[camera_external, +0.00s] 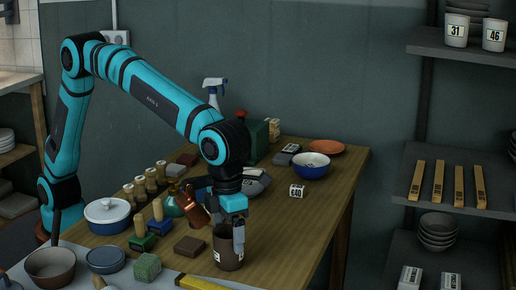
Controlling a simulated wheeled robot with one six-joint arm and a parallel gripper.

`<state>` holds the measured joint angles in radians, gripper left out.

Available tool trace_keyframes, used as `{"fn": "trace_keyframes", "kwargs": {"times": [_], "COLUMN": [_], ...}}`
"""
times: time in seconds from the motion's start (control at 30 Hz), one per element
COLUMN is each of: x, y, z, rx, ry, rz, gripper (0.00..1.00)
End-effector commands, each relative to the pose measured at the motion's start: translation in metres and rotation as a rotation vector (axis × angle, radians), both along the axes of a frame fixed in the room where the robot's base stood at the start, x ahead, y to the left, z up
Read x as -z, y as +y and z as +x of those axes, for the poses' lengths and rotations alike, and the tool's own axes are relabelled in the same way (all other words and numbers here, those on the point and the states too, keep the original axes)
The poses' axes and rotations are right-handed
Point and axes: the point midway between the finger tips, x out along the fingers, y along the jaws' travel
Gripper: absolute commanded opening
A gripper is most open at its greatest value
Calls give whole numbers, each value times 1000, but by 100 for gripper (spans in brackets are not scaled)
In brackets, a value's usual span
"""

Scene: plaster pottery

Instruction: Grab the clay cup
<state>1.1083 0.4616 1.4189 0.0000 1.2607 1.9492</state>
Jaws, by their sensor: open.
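A dark brown clay cup (229,252) with a small white label stands upright near the front edge of the wooden table. My gripper (238,235) points down at the cup from above. Its jaws are open, and one finger shows at the cup's right rim. The other finger is hard to make out, so I cannot tell whether it is inside or outside the cup. The cup's upper rim is partly hidden by the gripper.
Left of the cup are a dark brown block (189,246), a green-based stamp (142,242), a green sponge (147,267) and a blue lidded pot (108,216). A copper-brown bottle (194,207) is close behind my gripper. The table right of the cup (290,230) is clear.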

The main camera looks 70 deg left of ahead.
Motion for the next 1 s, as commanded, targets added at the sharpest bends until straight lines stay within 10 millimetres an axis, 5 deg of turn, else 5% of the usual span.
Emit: {"fn": "trace_keyframes", "kwargs": {"times": [0.13, 0.4, 0.7, 1.0], "x": [20, 24, 24, 19], "y": [0, -1, -1, -1], "z": [0, 0, 0, 0], "rx": [0, 0, 0, 0], "ry": [1, 0, 0, -1], "rz": [2, -1, -1, -1], "gripper": [84, 84, 29, 29]}}
